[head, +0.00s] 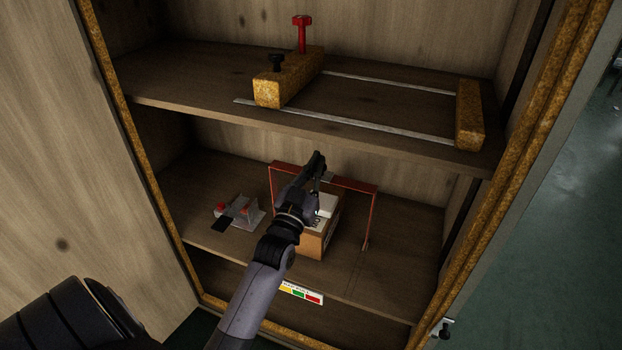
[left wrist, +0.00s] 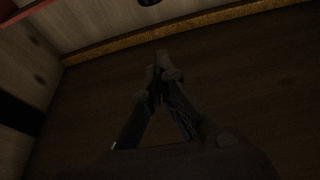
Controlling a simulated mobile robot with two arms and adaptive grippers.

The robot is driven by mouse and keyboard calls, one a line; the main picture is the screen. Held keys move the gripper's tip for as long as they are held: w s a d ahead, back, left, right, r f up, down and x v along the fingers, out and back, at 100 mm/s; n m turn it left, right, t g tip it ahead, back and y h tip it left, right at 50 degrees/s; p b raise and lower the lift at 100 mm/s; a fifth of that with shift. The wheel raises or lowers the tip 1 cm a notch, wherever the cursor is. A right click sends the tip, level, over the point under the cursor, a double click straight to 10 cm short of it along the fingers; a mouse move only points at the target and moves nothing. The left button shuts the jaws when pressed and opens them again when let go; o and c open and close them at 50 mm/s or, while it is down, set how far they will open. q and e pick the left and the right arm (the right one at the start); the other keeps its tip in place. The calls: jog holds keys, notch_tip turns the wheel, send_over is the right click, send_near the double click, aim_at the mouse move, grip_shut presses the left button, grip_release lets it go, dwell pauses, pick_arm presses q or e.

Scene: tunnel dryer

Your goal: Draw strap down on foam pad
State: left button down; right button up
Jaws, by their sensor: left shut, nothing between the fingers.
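A red strap-like frame (head: 345,181) stands as an arch on the lower shelf, its top bar running behind and above a cardboard box (head: 313,244). A white pad (head: 326,205), likely the foam pad, shows on top of the box. My left gripper (head: 317,160) is shut and empty, its fingertips near the red top bar; I cannot tell whether they touch it. My arm hides part of the box, pad and bar. In the left wrist view, the shut fingers (left wrist: 161,62) meet at their tips above dark wood. My right gripper is not in view.
The upper shelf (head: 190,85) holds a clamp with yellowish blocks (head: 469,115), rails and a red screw (head: 302,34). A small metal fixture (head: 240,209) with red parts sits left of the box. Cabinet walls close both sides. The lower shelf is bare at right (head: 405,235).

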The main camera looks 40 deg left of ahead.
aim_at(322, 179)
pick_arm(q)
jog(key=w+f+b, duration=0.1)
jog(key=w, duration=0.1)
jog(key=w+a+f, duration=0.1)
jog(key=shift+w+f+b, duration=0.4)
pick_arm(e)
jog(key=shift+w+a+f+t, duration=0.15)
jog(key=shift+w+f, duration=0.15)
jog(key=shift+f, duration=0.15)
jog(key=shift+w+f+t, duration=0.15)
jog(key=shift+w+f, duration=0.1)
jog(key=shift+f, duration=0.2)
pick_arm(q)
notch_tip(322, 179, down, 5)
jog(key=shift+r+b, duration=0.2)
jog(key=shift+b, duration=0.85)
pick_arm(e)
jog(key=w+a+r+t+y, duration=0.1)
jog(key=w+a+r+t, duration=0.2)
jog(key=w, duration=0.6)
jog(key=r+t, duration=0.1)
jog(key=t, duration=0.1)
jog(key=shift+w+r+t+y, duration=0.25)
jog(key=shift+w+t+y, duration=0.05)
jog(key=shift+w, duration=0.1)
pick_arm(q)
jog(key=shift+r, duration=0.1)
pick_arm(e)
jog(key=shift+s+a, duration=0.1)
